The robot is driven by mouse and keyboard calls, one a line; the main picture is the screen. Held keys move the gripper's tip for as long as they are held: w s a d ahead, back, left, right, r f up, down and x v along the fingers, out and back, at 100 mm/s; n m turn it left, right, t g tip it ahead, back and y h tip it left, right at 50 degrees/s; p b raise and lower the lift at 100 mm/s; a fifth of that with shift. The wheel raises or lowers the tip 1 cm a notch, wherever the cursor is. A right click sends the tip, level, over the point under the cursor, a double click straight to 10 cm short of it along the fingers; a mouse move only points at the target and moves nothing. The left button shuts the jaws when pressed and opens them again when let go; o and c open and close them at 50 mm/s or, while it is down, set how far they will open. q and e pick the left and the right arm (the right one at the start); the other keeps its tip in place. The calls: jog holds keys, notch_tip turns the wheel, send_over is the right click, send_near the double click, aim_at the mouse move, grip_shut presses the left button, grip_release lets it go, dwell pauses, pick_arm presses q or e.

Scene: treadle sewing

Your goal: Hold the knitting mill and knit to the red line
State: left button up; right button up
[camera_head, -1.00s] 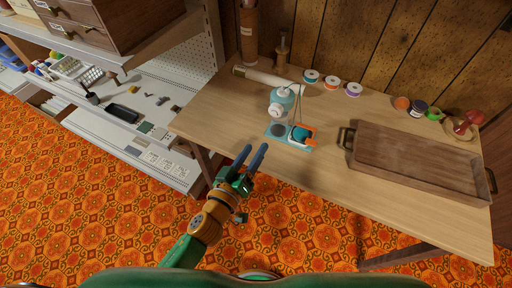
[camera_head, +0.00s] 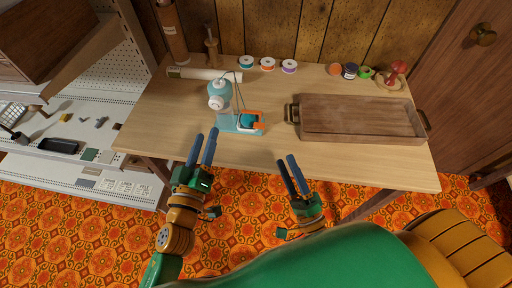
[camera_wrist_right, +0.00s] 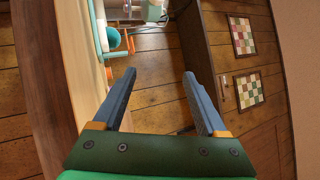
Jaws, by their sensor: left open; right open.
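The knitting mill (camera_head: 219,101) is a small light-blue machine with a white round part, standing on the wooden table left of centre. An orange and teal piece (camera_head: 250,121) sits at the right of its base. I cannot make out a red line. My left gripper (camera_head: 203,148) is open and empty, just in front of the mill, near the table's front edge. My right gripper (camera_head: 293,172) is open and empty, in front of the table's edge, to the right of the mill. Its fingers also show apart in the right wrist view (camera_wrist_right: 160,92).
A wooden tray (camera_head: 360,137) with handles fills the table's right side. Several thread spools (camera_head: 267,64) stand along the back, with a red mushroom-like object (camera_head: 397,68) at the right. A pale roll (camera_head: 200,74) lies behind the mill. Shelves (camera_head: 75,150) stand at the left.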

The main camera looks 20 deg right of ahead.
aim_at(259, 127)
jog(key=w+m+h, duration=0.1)
jog(key=m+h, duration=0.2)
jog(key=m, duration=0.2)
jog(key=w+a+m+g+h, duration=0.1)
jog(key=w+m+h, duration=0.1)
jog(key=m, duration=0.3)
jog(key=w+r+m+g+h, duration=0.1)
jog(key=m+h, duration=0.3)
jog(key=m, duration=0.1)
jog(key=shift+w+a+r+h, duration=0.1)
jog(key=shift+w+a+h, duration=0.2)
jog(key=shift+w+h, duration=0.1)
jog(key=w+a+m+g, duration=0.1)
jog(key=m, duration=0.1)
jog(key=w+a+m+g, duration=0.1)
jog(key=a+m, duration=0.1)
jog(key=m, duration=0.1)
jog(key=w+a+m+g+h, duration=0.1)
jog(key=m+g, duration=0.1)
jog(key=m, duration=0.1)
jog(key=shift+a+f, duration=0.2)
jog(key=shift+f, duration=0.2)
jog(key=shift+m, duration=0.4)
jog(key=x, duration=0.7)
jog(key=shift+a+f, duration=0.1)
jog(key=shift+f, duration=0.1)
grip_shut()
